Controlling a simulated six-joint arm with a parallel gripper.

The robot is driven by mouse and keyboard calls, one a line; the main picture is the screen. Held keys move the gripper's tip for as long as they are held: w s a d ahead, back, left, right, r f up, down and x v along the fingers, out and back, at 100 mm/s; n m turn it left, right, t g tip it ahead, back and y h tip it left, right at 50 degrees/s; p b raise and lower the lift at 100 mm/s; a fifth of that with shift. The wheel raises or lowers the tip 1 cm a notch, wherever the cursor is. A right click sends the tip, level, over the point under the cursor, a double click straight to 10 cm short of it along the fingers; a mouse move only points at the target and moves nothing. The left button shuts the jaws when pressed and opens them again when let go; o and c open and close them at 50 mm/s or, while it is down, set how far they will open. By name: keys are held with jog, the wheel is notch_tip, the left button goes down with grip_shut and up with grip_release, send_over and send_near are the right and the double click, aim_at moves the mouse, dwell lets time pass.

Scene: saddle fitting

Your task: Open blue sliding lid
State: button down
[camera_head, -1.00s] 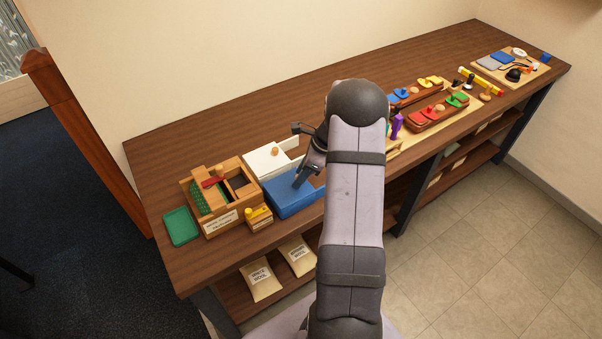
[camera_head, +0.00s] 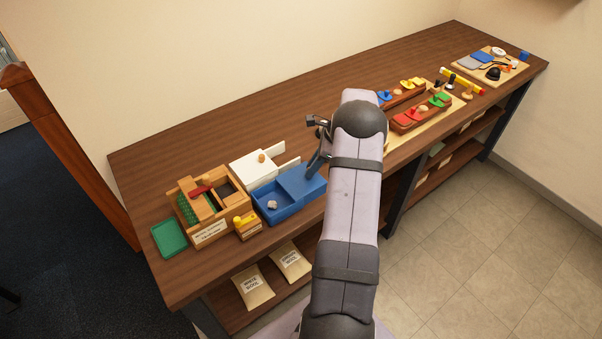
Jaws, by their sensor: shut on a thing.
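The blue box (camera_head: 268,218) stands on the wooden bench. Its blue sliding lid (camera_head: 300,183) is pushed to the right, so the box's left part is uncovered. A small pale lump (camera_head: 272,205) lies inside the uncovered part. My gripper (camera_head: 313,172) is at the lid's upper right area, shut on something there. The lid's knob is hidden by the fingers, so what it grips cannot be clearly seen. My arm covers the area right of the lid.
A white box (camera_head: 252,169) with a wooden knob stands behind the blue box. A wooden compartment box (camera_head: 205,205), a small block with a yellow top (camera_head: 246,224) and a green tray (camera_head: 169,238) are to the left. Toy trays (camera_head: 420,113) stand to the right. The bench back is clear.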

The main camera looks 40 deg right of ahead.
jog(key=shift+d, duration=0.5)
jog(key=c, duration=1.7)
grip_release()
jog(key=shift+o, duration=0.2)
jog(key=shift+a, duration=0.1)
jog(key=b+v, duration=0.3)
jog(key=v, duration=0.4)
jog(key=shift+r, duration=0.2)
